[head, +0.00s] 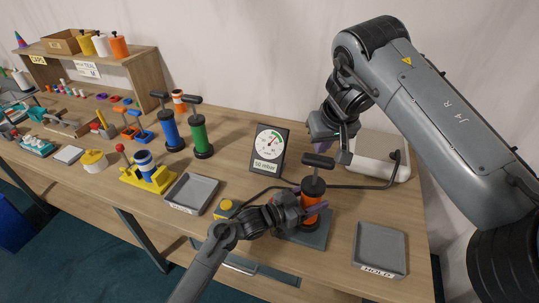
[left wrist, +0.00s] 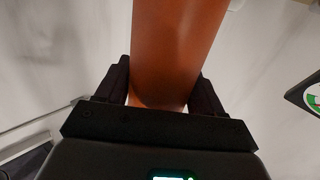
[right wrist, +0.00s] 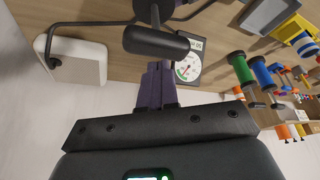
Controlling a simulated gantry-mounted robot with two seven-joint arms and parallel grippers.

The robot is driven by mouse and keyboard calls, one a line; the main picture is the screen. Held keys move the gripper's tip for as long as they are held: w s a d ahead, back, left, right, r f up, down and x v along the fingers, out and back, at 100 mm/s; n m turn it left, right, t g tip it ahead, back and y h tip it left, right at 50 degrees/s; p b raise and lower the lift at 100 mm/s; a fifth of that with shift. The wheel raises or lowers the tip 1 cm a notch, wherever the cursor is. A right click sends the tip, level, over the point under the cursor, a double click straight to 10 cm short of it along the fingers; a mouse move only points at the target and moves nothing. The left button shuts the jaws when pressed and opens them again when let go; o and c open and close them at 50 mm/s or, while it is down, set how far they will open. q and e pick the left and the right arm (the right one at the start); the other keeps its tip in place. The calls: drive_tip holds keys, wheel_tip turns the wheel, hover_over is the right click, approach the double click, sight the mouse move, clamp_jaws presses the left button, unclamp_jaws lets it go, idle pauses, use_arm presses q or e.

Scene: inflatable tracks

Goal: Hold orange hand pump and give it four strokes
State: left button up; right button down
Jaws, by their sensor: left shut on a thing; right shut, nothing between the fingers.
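The orange hand pump (head: 311,218) stands upright on a grey base plate (head: 300,238), with its black T-handle (head: 318,160) on top. My left gripper (head: 310,208) is shut around the pump's orange body; the left wrist view shows the orange cylinder (left wrist: 175,50) between both fingers. My right gripper (head: 322,146) is shut and empty, just above and near the handle. In the right wrist view the closed purple fingertips (right wrist: 156,72) point at the T-handle (right wrist: 155,42), which looks close but apart; exact contact cannot be told.
A dial gauge (head: 268,150) stands behind the pump. A white box (head: 380,155) with a black hose is at back right. A grey HOLD tray (head: 380,249) lies at right, another tray (head: 190,193) at left. Blue (head: 170,130) and green (head: 200,135) pumps stand farther left.

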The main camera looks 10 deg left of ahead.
drive_tip(key=shift+r, duration=0.15)
drive_tip(key=shift+r, duration=2.35)
use_arm(q)
drive_tip(key=o, duration=1.5)
